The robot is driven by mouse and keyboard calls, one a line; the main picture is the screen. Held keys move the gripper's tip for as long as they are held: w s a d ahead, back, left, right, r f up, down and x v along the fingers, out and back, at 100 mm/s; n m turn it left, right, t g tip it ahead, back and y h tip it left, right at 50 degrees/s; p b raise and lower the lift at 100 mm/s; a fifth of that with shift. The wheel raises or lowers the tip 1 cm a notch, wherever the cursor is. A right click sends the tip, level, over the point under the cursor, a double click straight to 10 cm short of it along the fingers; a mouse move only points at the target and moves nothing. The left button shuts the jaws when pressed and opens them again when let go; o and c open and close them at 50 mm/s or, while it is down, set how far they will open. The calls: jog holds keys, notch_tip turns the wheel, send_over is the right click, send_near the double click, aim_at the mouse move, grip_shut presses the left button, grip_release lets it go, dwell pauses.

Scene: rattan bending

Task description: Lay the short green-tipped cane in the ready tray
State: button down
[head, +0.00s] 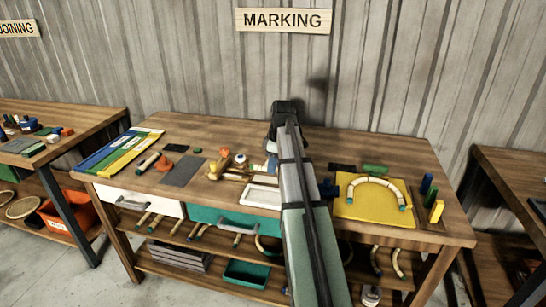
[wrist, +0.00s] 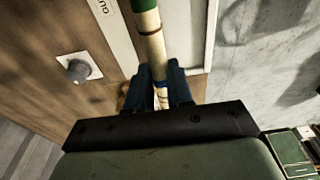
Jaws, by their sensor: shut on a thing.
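In the wrist view my gripper (wrist: 162,85) is shut around a pale cane (wrist: 150,42) with dark bands and a green end at the top edge. The cane runs lengthwise between the two dark blue fingers. A white-rimmed tray-like shape (wrist: 209,45) lies beneath it; I cannot tell whether the cane touches it. In the head view a white tray (head: 262,196) lies near the front middle of the marking bench. My arm hides most of the gripper and the held cane there.
A yellow board (head: 372,210) with a bent cane (head: 376,181) lies on the right. Small upright blocks (head: 437,211) stand beside it. Coloured strips (head: 118,152), a short cane (head: 148,162) and a grey mat (head: 183,171) lie on the left. A round knob (wrist: 76,68) shows in the wrist view.

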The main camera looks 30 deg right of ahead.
jog(key=shift+s+a+f, duration=0.35)
jog(key=shift+s+f, duration=0.25)
jog(key=shift+f, duration=0.65)
jog(key=shift+s+a+f, duration=0.35)
jog(key=shift+s+f, duration=0.25)
jog(key=shift+f, duration=0.6)
jog(key=shift+s+a+f, duration=0.35)
jog(key=shift+s+f, duration=0.25)
jog(key=shift+f, duration=0.65)
jog(key=c, duration=0.9)
grip_release()
jog(key=r, duration=0.4)
jog(key=s+d+r, duration=0.1)
jog(key=r, duration=0.8)
jog(key=shift+s+d+r, duration=0.25)
jog(key=shift+r, duration=0.1)
